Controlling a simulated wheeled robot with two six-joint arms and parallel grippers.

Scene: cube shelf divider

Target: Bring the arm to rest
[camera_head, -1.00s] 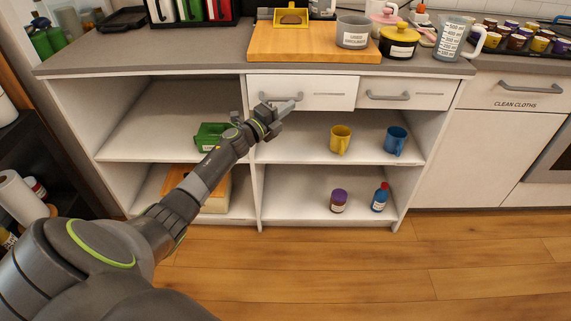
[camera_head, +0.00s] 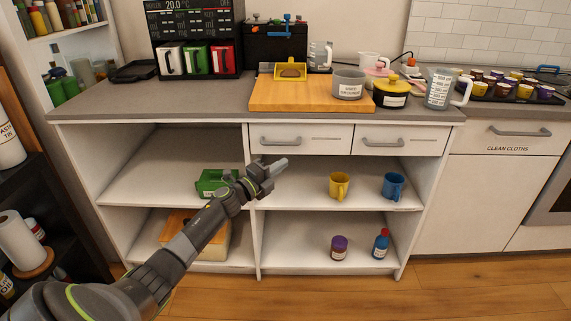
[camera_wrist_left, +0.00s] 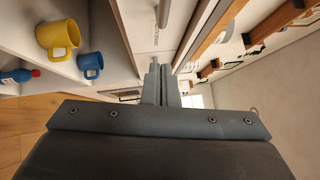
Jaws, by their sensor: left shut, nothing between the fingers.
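My left gripper (camera_head: 279,166) is shut and empty in the head view. It stands in front of the shelf unit's upper compartments, just below the left drawer (camera_head: 300,139). Its closed fingers also show in the left wrist view (camera_wrist_left: 160,84). My left arm reaches in from the lower left. My right gripper is not in view.
The shelf's divider (camera_head: 258,241) stands behind my arm. A yellow mug (camera_head: 339,185) and a blue mug (camera_head: 393,186) stand upper right, a jar (camera_head: 338,247) and a bottle (camera_head: 381,244) below. A green box (camera_head: 211,182) is upper left. The floor in front is clear.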

